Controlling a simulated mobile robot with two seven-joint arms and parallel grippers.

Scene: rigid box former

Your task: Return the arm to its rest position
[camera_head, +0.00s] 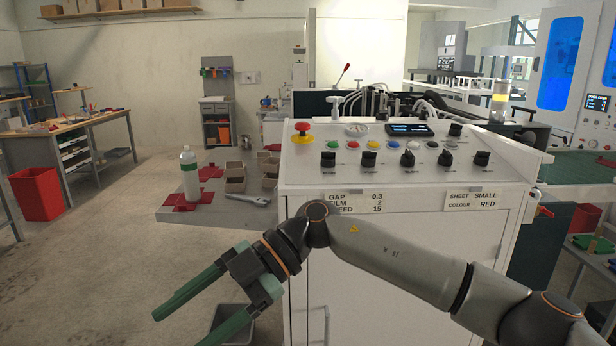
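My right arm (390,262) comes in from the lower right and reaches left across the front of the white control cabinet. Its gripper (183,330) has two long green fingers, spread apart and pointing to the lower left. Nothing shows between the fingers. The gripper is over the floor, left of the cabinet and in front of the low table. One fingertip is close to the bottom edge of the picture. My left arm and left gripper do not show.
The cabinet's panel (315,177) carries knobs, coloured buttons and a red emergency stop (302,129). A low grey table (225,213) holds a bottle (189,174), a wrench (246,199) and small boxes (235,176). A dark tray (232,322) is below the gripper. A red bin (39,194) stands at left.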

